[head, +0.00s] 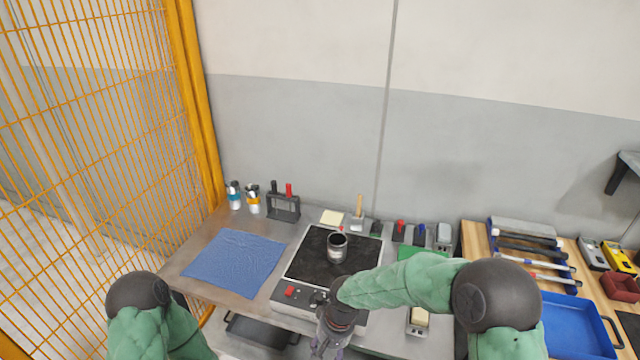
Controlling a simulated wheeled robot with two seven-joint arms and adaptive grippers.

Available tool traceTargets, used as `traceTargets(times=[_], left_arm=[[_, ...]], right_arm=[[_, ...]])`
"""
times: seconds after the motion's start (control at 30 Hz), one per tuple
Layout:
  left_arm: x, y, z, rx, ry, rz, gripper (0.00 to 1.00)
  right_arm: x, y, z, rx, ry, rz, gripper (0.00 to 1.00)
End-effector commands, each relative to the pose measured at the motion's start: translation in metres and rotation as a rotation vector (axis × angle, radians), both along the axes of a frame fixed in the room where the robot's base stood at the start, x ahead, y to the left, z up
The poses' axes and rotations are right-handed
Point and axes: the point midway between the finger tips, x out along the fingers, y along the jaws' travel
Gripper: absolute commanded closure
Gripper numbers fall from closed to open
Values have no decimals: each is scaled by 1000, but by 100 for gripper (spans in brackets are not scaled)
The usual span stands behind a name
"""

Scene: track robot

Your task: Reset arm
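My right arm, in a green padded sleeve, reaches in from the right of the head view and bends down in front of the workbench. My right gripper (325,347) is at the bottom edge, in front of the hot plate, and its fingers are too cut off to tell open from shut. My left arm shows only as a green sleeve and dark joint at the lower left; the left gripper is out of view. A metal can (337,248) stands upright on the black top of the hot plate (305,262), apart from the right gripper.
A blue cloth (232,262) lies on the metal bench (190,262). Cans and a tool rack (284,207) stand behind it. A wooden table (474,250) at right bears tools and a blue tray (575,330). An orange mesh fence (90,150) borders the left.

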Motion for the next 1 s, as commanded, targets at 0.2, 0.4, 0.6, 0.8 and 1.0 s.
traceTargets(times=[0.2, 0.4, 0.6, 0.8, 1.0], left_arm=[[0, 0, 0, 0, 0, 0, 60], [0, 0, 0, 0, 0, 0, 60], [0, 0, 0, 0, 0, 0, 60], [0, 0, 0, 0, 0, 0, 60], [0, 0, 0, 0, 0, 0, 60]], right_arm=[[-45, -26, -89, 109, 32, -62, 46], [-103, -53, -152, 174, 13, -162, 46], [-148, -73, -179, 176, -17, -234, 46], [-162, -80, -185, 166, -33, -255, 46], [-162, -80, -185, 166, -35, -255, 46]])
